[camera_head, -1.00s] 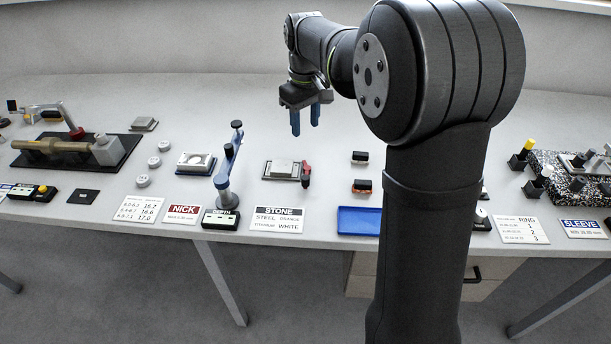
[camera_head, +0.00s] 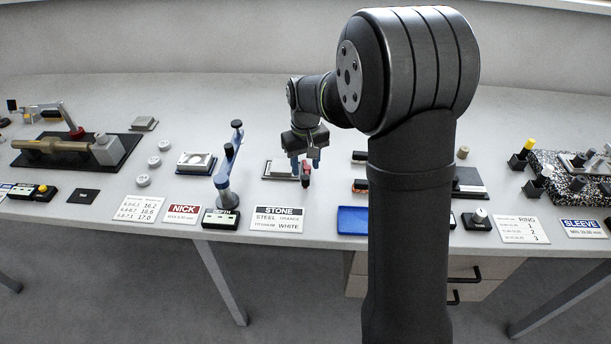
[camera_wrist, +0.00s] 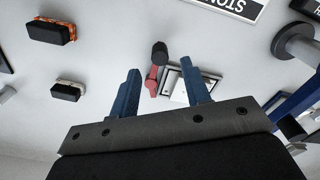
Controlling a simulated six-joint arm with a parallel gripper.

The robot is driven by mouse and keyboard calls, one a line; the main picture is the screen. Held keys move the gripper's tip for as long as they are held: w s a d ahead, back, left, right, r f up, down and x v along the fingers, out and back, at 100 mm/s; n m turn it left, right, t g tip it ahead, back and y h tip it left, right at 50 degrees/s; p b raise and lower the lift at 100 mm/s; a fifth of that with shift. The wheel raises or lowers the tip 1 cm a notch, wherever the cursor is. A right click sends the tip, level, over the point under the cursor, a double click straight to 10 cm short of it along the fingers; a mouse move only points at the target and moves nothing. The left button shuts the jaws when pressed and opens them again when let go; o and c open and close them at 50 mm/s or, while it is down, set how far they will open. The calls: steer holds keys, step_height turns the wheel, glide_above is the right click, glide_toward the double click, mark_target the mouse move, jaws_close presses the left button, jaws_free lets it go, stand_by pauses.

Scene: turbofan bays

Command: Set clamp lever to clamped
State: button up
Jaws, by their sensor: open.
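The clamp lever (camera_head: 306,174) is a short red arm at the right side of a small grey clamp fixture (camera_head: 271,168). In the wrist view the red lever (camera_wrist: 151,83) has a black knob (camera_wrist: 160,50) at its end and lies beside the fixture (camera_wrist: 205,88), which holds a pale block. My gripper (camera_head: 306,164) has two blue fingers, open and empty, above the lever and fixture, partly covering them in the head view. In the wrist view the lever shows between the open fingers (camera_wrist: 160,68). Whether a finger touches it, I cannot tell.
A blue post stand (camera_head: 226,170) rises left of the fixture. A STONE sign (camera_head: 277,219) lies in front. The table behind is clear.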

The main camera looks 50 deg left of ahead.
mark_target(305, 177)
step_height(305, 177, down, 5)
stand_by(0.4)
jaws_close()
